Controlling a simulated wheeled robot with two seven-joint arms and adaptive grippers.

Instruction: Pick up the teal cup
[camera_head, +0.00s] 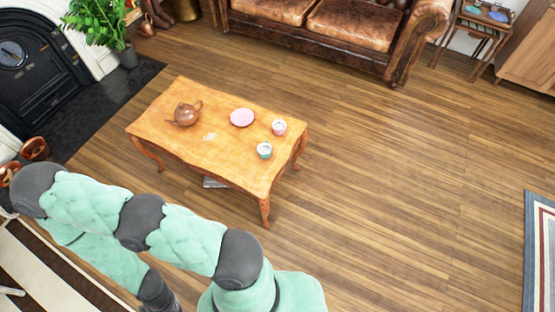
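The teal cup (264,151) stands on the wooden coffee table (222,161), near its right front part. A pink cup (279,127) stands just behind it and a little to the right. A pink plate (242,117) lies behind and to the left of the teal cup. A brown teapot (186,114) stands on the table's left part. One of my arms, with mint padded covers, crosses the lower left of the picture, in front of the table. Neither of my grippers is visible.
A brown leather sofa (319,39) stands behind the table. A fireplace (40,62) and a potted plant (98,22) are at upper left. Nested side tables (478,27) stand at upper right. The wooden floor (400,190) right of the table is clear.

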